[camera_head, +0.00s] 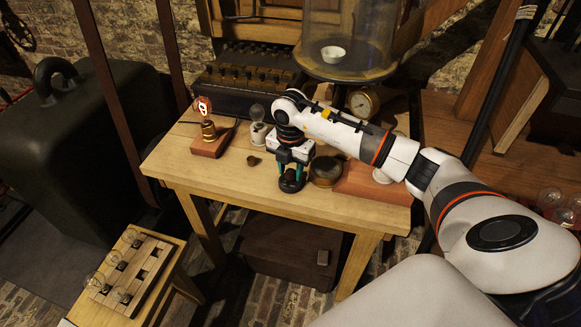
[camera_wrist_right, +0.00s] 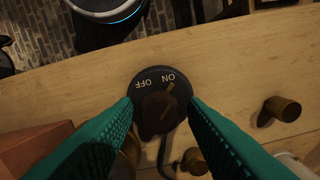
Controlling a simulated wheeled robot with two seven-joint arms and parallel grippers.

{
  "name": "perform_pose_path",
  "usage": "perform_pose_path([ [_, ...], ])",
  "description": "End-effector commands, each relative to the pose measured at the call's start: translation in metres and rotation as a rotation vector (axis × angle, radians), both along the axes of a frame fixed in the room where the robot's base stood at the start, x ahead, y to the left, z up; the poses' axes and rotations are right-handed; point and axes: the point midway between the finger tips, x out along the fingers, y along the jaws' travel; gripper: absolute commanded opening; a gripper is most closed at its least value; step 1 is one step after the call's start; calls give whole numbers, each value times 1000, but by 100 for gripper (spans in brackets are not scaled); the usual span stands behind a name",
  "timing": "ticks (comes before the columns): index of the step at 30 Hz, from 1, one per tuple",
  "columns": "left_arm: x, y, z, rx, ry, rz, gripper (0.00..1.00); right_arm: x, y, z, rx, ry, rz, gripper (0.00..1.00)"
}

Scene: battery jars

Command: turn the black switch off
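The black switch (camera_head: 291,184) is a round dial on the table near its front edge. The right wrist view shows its dial plate (camera_wrist_right: 152,76) marked ON and OFF, with a dark knob (camera_wrist_right: 158,110) whose pale line points toward ON. My right gripper (camera_head: 293,173) is above the switch, pointing down, its teal fingers on either side of the knob. In the right wrist view the fingertips (camera_wrist_right: 158,104) stand apart with the knob between them; small gaps seem to remain. A glowing bulb (camera_head: 203,106) stands on a wooden base at left. My left gripper is out of view.
The wooden table (camera_head: 225,178) also holds an unlit bulb (camera_head: 257,122), a round brass-rimmed item (camera_head: 325,171) right of the gripper and small brass knobs (camera_wrist_right: 282,109). A glass bell jar (camera_head: 348,35) stands behind. The table's front left is clear.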

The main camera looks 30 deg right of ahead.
Motion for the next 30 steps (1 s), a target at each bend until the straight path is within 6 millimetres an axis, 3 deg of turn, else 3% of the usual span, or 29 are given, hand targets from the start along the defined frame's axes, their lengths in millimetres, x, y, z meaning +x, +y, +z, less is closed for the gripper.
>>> perform_pose_path([
  [1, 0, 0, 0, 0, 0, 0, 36, 0, 0, 0, 0, 0, 0, 30],
  [6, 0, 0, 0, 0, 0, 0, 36, 0, 0, 0, 0, 0, 0, 3],
  [17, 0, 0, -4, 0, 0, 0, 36, 1, -1, 1, -1, -2, 62, 3],
  [30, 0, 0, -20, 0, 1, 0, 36, 1, -1, 0, -2, -3, 412, 3],
])
